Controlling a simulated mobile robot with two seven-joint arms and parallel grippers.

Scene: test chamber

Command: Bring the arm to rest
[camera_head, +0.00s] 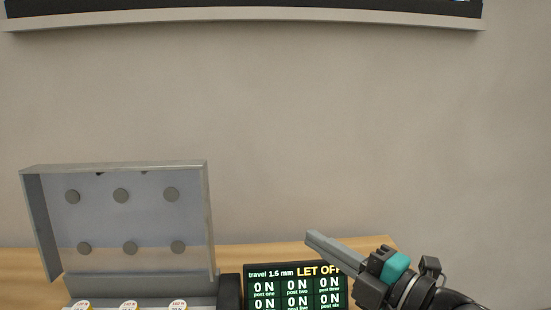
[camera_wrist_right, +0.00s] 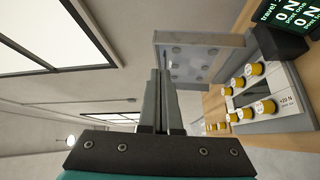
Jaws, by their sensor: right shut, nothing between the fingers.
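My right gripper (camera_head: 314,239) comes in from the lower right in the head view and points up and to the left. It hovers in front of the dark display, near its top right corner, and covers part of it. In the right wrist view the two grey fingers of this gripper (camera_wrist_right: 158,75) lie together, with nothing between them. My left gripper is not in either view.
A grey case with an open lid (camera_head: 125,215) stands on the wooden table (camera_head: 225,258). Several yellow, white-topped posts (camera_wrist_right: 253,70) stand in the case. The display (camera_head: 297,290) reads "LET OFF" and "travel 1.5 mm".

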